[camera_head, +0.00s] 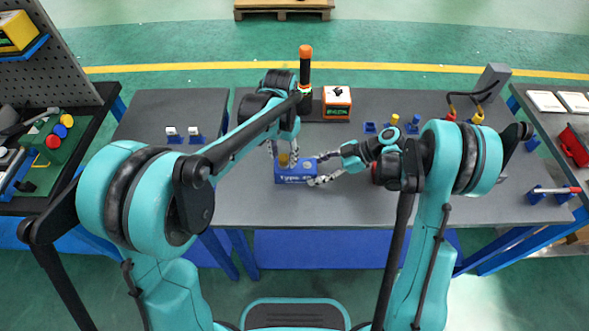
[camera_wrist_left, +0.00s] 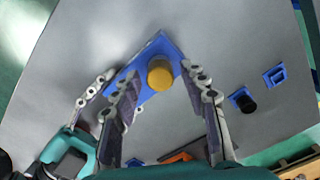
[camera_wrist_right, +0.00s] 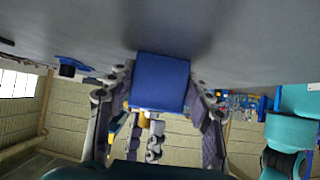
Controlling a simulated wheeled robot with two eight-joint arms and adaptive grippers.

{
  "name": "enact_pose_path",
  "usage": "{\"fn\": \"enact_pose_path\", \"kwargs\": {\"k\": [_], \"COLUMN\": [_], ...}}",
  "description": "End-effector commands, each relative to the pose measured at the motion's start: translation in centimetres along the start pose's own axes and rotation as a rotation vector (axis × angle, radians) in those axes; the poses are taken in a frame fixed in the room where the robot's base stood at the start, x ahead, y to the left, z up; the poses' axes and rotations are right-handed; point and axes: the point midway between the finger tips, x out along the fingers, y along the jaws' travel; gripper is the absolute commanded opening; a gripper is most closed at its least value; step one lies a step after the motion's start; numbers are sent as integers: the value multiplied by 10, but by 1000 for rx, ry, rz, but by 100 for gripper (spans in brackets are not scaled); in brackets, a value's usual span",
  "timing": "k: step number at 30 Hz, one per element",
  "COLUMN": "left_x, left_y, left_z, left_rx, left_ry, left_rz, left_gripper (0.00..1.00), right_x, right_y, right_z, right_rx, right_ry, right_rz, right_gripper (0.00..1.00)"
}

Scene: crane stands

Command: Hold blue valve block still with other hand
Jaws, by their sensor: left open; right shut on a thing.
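The blue valve block (camera_head: 296,178) with white lettering and a yellow knob sits on the grey table in front of me. The knob (camera_wrist_left: 160,73) shows clearly in the left wrist view. My left gripper (camera_head: 285,155) points down over the block, open, its fingers apart on either side of the knob side. My right gripper (camera_head: 331,168) reaches in from the right and is shut on the block. In the right wrist view the block's blue end (camera_wrist_right: 160,82) lies between the right fingers, with left gripper fingers behind it.
An orange box (camera_head: 337,103) and a black post with an orange top (camera_head: 306,65) stand behind the block. The table front is clear.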

Motion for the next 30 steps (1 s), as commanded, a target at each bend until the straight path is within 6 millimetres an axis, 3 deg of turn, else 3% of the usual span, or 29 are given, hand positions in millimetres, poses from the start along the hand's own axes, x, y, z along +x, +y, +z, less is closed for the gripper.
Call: {"fn": "enact_pose_path", "kwargs": {"k": [2,6,23,30], "left_x": [0,0,-2,-2], "left_y": [0,0,0,0], "left_z": [0,0,0,0], "left_rx": [-1,-2,-9,-294], "left_ry": [0,0,0,0], "left_rz": [0,0,0,0], "left_gripper": [38,1,0,0], "right_x": [0,0,0,0], "right_y": [0,0,0,0], "right_z": [0,0,0,0], "right_rx": [0,0,0,0], "right_ry": [-1,-1,-1,-1], "right_rz": [0,0,0,0], "right_gripper": [12,12,12,12]}}
